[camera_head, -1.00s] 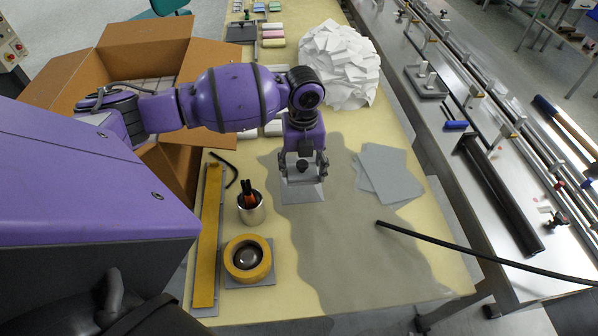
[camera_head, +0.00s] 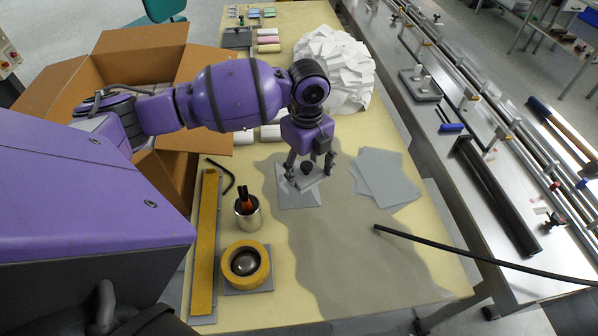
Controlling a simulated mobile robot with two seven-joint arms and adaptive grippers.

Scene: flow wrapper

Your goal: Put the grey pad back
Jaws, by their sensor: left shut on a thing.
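My left gripper (camera_head: 308,174) is over the middle of the table, pointing down. It is shut on a small light grey pad (camera_head: 312,183) with a dark knob, which shows between its fingers. Just below the pad is a flat grey square plate (camera_head: 298,200) on the darker, wavy-edged patch of the table. The gripper partly hides the pad, and I cannot tell whether pad and plate touch. My right gripper is not in view.
Grey sheets (camera_head: 388,178) lie to the right. A black rod (camera_head: 450,250) reaches in over the right edge. A pen cup (camera_head: 248,213), a tape roll (camera_head: 246,262) and a yellow strip (camera_head: 205,245) stand left. A white paper heap (camera_head: 335,68) is behind. The front middle is clear.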

